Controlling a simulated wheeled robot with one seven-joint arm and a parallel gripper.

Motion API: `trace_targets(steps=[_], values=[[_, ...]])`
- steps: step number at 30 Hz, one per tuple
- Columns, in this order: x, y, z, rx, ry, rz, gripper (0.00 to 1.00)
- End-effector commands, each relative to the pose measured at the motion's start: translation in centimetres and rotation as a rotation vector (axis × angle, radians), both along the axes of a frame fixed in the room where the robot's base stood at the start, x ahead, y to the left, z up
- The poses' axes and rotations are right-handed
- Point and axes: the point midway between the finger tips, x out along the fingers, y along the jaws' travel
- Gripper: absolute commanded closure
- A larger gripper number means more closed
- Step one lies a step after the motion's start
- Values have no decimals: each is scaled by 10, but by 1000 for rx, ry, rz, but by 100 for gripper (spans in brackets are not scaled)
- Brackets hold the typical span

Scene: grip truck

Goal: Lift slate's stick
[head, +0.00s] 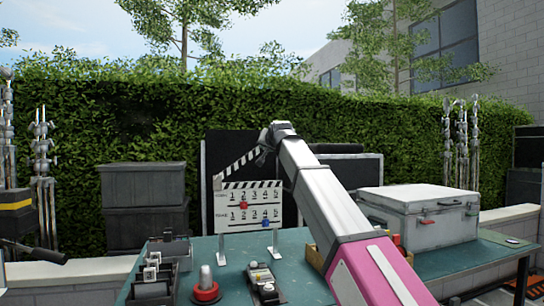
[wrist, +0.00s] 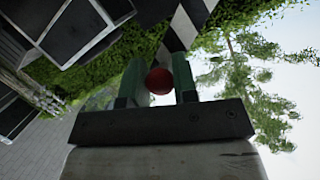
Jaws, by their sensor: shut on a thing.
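The slate (head: 249,208) stands upright on two legs on the teal table, with numbered rows and a red and a blue slider. Its black-and-white striped stick (head: 238,165) is raised at a slant, its upper right end at my gripper (head: 266,145). In the wrist view the two greenish fingers of my gripper (wrist: 158,82) are close around a red ball-shaped knob (wrist: 159,80), with the striped stick (wrist: 185,25) just beyond it. My arm hides part of the table behind it and the gripper's far side in the head view.
The teal table (head: 225,270) holds a grey divided organizer (head: 155,270), a red-based object (head: 206,288), a small dark device (head: 262,280) and a large white case (head: 420,215) at right. Dark crates (head: 145,200) and a hedge stand behind. The space above the table's left side is clear.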

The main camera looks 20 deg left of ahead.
Motion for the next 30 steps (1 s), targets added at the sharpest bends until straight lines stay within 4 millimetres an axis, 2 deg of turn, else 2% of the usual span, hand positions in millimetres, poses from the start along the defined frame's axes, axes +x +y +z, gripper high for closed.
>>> trace_targets(steps=[7,20,21,23,30], values=[[-5,8,13,-55,-36,0,100],[-6,9,14,-64,-41,0,100],[-6,9,14,-64,-41,0,67],[-6,9,14,-64,-40,0,48],[-5,9,14,-64,-40,0,48]])
